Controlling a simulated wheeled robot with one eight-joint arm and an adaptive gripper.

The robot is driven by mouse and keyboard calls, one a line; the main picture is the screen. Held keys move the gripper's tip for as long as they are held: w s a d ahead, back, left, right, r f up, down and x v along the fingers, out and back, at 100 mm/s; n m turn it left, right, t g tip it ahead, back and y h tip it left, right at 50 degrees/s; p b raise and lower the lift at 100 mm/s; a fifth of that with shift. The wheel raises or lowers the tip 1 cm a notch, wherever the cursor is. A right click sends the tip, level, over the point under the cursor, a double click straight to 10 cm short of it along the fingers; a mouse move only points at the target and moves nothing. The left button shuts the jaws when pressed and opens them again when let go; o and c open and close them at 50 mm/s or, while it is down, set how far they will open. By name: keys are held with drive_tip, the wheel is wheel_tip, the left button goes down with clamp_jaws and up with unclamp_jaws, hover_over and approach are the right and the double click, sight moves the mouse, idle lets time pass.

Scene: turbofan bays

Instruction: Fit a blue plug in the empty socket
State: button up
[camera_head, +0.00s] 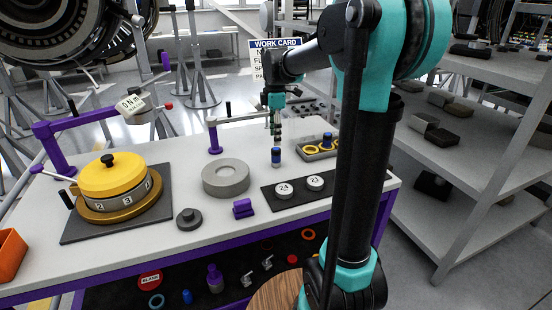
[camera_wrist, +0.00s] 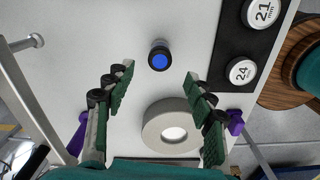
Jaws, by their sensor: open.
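A small plug (camera_head: 276,157) with a blue body and dark end stands on the bench top. In the wrist view this plug (camera_wrist: 158,57) shows a round blue face in a dark ring. My gripper (camera_head: 275,133) is above it, pointing down. In the wrist view my gripper (camera_wrist: 159,78) has its green-padded fingers wide apart, with nothing between the pads; the plug shows just beyond the fingertips, about midway between them. Another blue plug (camera_head: 327,139) stands in the grey tray (camera_head: 312,156) beside yellow rings. I cannot make out an empty socket.
A thick grey ring (camera_head: 226,163) lies left of the plug. A black mat (camera_head: 268,195) holds white discs marked 24 and 21. A yellow-topped round unit (camera_head: 114,173) stands on a dark plate at left. A small purple block (camera_head: 243,208) is near the front edge.

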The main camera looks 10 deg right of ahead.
sight(276, 149)
drive_tip(key=shift+d+f, duration=0.15)
drive_tip(key=shift+f, duration=3.6)
clamp_jaws()
